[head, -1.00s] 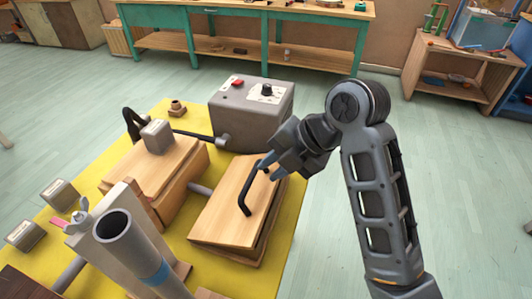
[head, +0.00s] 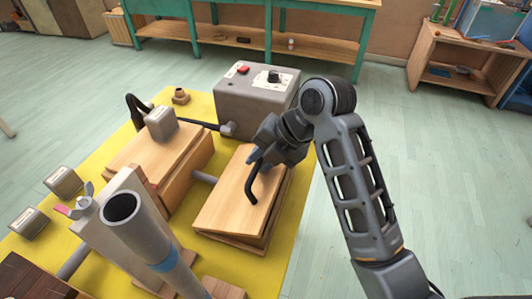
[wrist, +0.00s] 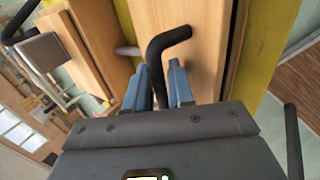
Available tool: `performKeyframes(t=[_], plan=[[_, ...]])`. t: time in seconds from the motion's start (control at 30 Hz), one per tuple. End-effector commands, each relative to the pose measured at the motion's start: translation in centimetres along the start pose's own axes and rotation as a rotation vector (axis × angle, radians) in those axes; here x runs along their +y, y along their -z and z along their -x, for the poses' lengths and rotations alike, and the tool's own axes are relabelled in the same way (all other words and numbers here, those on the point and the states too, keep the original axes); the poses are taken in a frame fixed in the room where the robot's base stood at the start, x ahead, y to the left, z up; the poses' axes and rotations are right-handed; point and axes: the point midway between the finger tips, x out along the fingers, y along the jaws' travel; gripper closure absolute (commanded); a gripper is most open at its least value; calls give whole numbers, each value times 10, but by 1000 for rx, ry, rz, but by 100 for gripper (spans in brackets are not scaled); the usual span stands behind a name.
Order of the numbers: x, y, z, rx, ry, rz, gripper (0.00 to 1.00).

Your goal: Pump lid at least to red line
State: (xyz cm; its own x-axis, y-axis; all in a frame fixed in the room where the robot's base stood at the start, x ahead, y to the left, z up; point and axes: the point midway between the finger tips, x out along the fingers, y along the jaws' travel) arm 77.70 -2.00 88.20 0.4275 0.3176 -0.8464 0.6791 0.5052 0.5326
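The wooden lid (head: 225,208) lies on a low wooden box on the yellow mat and has a bent black handle (head: 250,190). A dark gap shows along the lid's right side. My gripper (head: 257,159) is at the handle's far end. The handle's lower end is hidden by my gripper there. I cannot make out a red line.
A grey box (head: 257,100) with a red button and a black knob stands just behind the lid. A second wooden box (head: 150,150) with a grey block on it is to the left. A grey upright tube (head: 140,235) stands in front. Open floor lies to the right.

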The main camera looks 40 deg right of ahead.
Motion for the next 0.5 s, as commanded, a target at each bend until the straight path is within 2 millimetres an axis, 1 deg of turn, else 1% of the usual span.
performKeyframes(t=[0.23, 0.43, 0.47, 0.5], plan=[[0, 0, 0, 0, 0, 0, 78], [0, 0, 0, 0, 0, 0, 97], [0, 0, 0, 0, 0, 0, 100], [0, 0, 0, 0, 0, 0, 100]])
